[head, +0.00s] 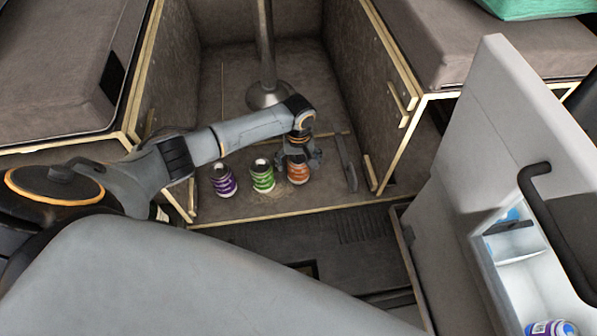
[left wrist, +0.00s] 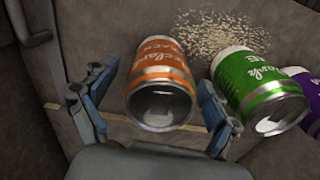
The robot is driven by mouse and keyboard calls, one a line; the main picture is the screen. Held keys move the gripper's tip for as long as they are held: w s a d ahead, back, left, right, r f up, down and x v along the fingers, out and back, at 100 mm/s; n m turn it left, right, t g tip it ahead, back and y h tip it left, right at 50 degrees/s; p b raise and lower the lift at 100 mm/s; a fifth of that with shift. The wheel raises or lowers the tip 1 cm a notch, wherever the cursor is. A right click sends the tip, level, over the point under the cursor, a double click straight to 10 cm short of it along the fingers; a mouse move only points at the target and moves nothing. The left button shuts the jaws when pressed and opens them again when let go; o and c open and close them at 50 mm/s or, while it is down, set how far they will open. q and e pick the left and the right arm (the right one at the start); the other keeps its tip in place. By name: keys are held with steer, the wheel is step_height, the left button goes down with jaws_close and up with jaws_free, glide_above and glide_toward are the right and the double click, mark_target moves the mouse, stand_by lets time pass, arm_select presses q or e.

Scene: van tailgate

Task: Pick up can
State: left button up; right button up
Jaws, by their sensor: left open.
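Three cans stand in a row on the van floor: a purple can (head: 223,181), a green can (head: 262,176) and an orange can (head: 298,172). My left gripper (head: 299,160) is over the orange can. In the left wrist view the orange can (left wrist: 160,84) sits between the open fingers of my left gripper (left wrist: 158,108), with gaps on both sides. The green can (left wrist: 258,90) is just right of the right finger, and the purple can (left wrist: 304,84) is partly cut off at the edge. My right gripper is not in view.
A metal table post (head: 266,60) rises behind the cans. Brown bench seats (head: 60,60) flank the floor recess. A white door panel (head: 470,150) with a dark handle (head: 548,215) stands at right, with another can (head: 550,328) low in its shelf. Pale crumbs (left wrist: 222,38) lie near the cans.

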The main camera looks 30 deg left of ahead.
mark_target(299, 156)
arm_select(q)
steer(key=c, duration=1.6)
steer(key=shift+o, duration=0.2)
steer(key=shift+r+p, duration=0.4)
steer(key=shift+p, duration=0.25)
step_height(299, 156, up, 3)
steer(key=p, duration=0.3)
steer(key=shift+p, duration=0.4)
steer(key=s+d+r+p, duration=0.8)
steer(key=s+p, duration=0.3)
steer(key=p, duration=0.9)
steer(key=shift+s+r, duration=0.15)
steer(key=shift+r, duration=0.45)
